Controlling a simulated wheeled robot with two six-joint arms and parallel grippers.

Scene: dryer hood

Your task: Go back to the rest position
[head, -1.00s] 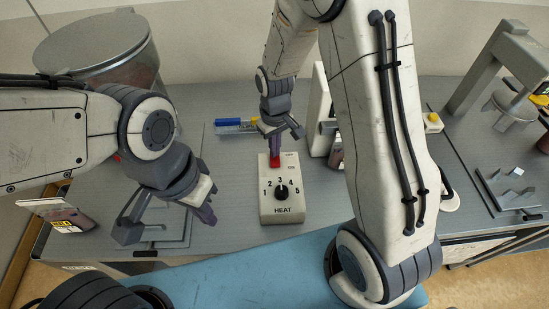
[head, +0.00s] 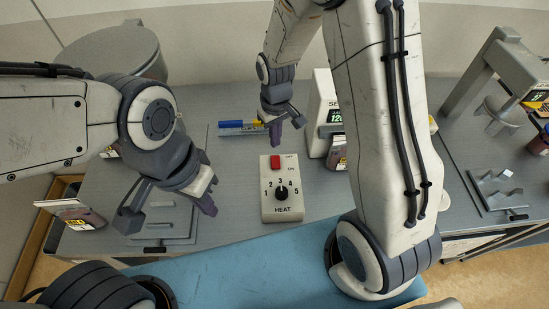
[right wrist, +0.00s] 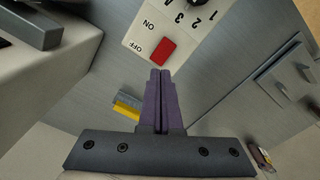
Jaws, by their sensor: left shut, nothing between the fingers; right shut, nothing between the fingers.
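My right gripper (head: 276,140) hovers just behind the beige HEAT box (head: 268,210), apart from it. Its purple fingertips are together and empty; they also show in the right wrist view (right wrist: 163,75), pointing at the box's red switch (right wrist: 155,52). The red switch (head: 275,162) sits beside the OFF and ON labels. My left gripper (head: 208,206) is shut and empty, above the left part of the counter, to the left of the box.
A lidded drum (head: 125,52) stands at the back left. A blue marker (head: 230,124) lies behind the box, with a yellow one beside it. A white device with a display (head: 325,105) is partly behind my right arm. A grey press frame (head: 490,65) stands at the right.

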